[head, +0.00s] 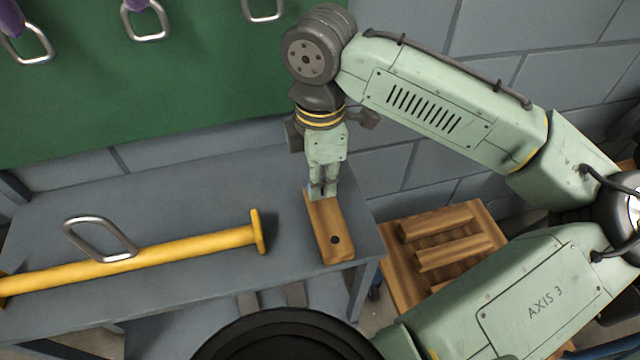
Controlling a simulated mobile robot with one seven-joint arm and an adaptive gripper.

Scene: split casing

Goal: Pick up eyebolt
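My gripper (323,193) points straight down at the far end of a small wooden block (332,222) near the right end of the grey workbench. Its fingers are close together, with a narrow dark gap between them. I cannot tell whether they hold anything. No eyebolt can be clearly made out; one between or behind the fingers would be hidden. The wooden block has a round dark hole (335,240) near its front end, and this hole looks empty.
A yellow bar (180,252) with a flanged end and a metal loop (100,238) lies on the workbench (190,195) to the left. Metal loops hang before the green board (150,80) behind. A wooden pallet (400,275) stands right of the bench.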

